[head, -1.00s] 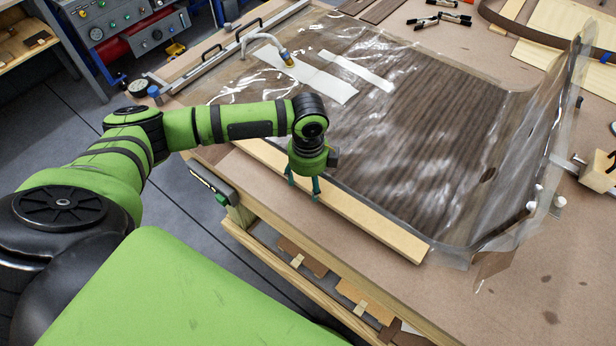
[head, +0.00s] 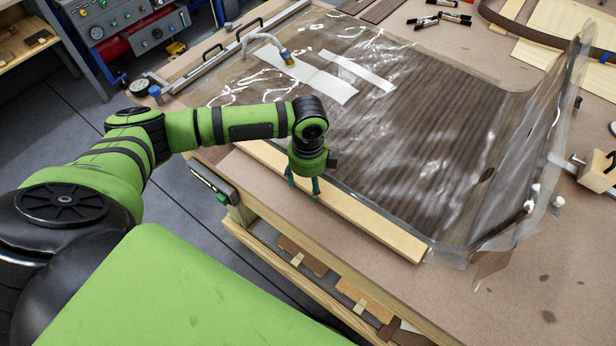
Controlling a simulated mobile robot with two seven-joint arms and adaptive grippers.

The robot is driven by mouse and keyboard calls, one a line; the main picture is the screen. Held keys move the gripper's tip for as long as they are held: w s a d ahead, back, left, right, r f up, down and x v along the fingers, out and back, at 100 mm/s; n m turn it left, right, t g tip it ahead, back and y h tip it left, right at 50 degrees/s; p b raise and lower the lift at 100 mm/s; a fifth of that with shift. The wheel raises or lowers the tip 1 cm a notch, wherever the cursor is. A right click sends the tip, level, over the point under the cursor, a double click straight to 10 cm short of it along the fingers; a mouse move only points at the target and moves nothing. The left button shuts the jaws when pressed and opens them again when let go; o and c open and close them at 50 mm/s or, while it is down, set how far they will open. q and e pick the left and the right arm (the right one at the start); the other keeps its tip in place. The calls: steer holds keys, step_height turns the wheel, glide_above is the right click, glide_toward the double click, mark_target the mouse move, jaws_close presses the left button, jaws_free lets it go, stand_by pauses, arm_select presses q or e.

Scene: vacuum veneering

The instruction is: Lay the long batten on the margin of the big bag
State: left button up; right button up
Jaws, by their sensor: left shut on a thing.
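The long batten (head: 375,226) is a pale wooden strip. It lies lengthwise along the near edge of the big bag (head: 410,135), beside the table's front left edge. The bag is clear, glossy film over a dark wood-grained sheet. My left gripper (head: 303,190) points down from above and is shut on the batten near its middle. The gripper and wrist hide a short stretch of it. I cannot tell whether the batten's underside touches the film along its whole length. My right gripper is not in view.
The bag's film stands up at the right (head: 560,110). A hose fitting (head: 287,57) and white strips (head: 325,81) are on the bag's far left part. Black clamps (head: 440,19) lie at the back. A wooden block (head: 597,171) is at the right.

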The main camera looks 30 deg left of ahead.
mark_target(308, 185)
arm_select(q)
steer(key=o, duration=1.6)
steer(key=shift+r, duration=0.1)
step_height(308, 185, up, 12)
steer(key=shift+d, duration=0.1)
